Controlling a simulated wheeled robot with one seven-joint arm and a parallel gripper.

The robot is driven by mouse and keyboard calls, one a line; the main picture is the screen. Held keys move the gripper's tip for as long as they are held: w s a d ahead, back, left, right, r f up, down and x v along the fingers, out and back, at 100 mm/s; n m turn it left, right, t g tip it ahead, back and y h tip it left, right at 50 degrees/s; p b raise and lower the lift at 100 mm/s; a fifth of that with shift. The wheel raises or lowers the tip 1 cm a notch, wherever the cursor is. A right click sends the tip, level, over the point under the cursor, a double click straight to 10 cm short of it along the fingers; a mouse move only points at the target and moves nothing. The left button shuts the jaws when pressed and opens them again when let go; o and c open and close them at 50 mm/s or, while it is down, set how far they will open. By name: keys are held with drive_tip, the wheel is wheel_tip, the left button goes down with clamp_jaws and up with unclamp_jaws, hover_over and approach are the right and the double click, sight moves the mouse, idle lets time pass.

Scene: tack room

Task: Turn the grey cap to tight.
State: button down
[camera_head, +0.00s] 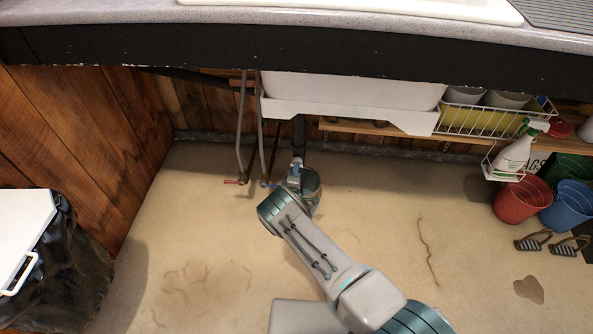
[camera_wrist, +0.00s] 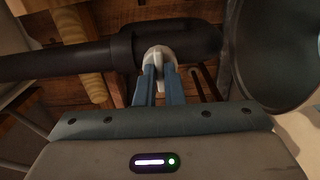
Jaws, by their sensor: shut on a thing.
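In the wrist view, the light grey cap (camera_wrist: 158,54) sits on a black pipe (camera_wrist: 75,62) that runs across the picture. My gripper (camera_wrist: 158,72) has its two blue fingers closed on the cap's near side, one on each side of it. In the head view, my gripper (camera_head: 297,166) is under the sink, at the lower end of the black drain pipe (camera_head: 298,135). The cap is too small and too covered by my arm there to make out clearly. No mark showing how tight it is can be seen.
A large dark rounded part (camera_wrist: 275,50) is close on the right in the wrist view. Two grey hoses (camera_head: 240,130) hang left of my gripper.

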idle(0.3)
drive_tip(key=c, duration=1.5)
unclamp_jaws()
drive_tip(key=shift+c, duration=0.2)
drive_tip(key=s+p, duration=0.4)
drive_tip(key=s, duration=1)
drive_tip(key=shift+a+p, duration=0.25)
drive_tip(key=shift+p, duration=0.05)
